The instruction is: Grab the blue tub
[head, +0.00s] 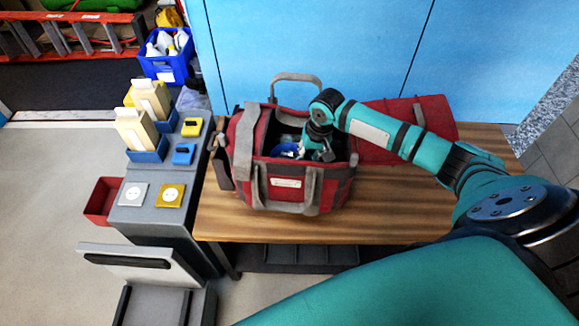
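A small blue tub (286,151) sits inside the open red and grey tool bag (290,186), and only part of its rim and side shows. My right arm reaches in from the right. Its gripper (318,154) points down into the bag just right of the blue tub. The fingers are small and partly hidden, so I cannot tell whether they are open or touch the tub. My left gripper is not in view.
The bag stands on a wooden table (390,215) with free room in front. A red case lid (415,125) lies behind my arm. At left, a grey stand (165,227) holds cartons in blue trays. A blue crate (165,68) of bottles stands beyond.

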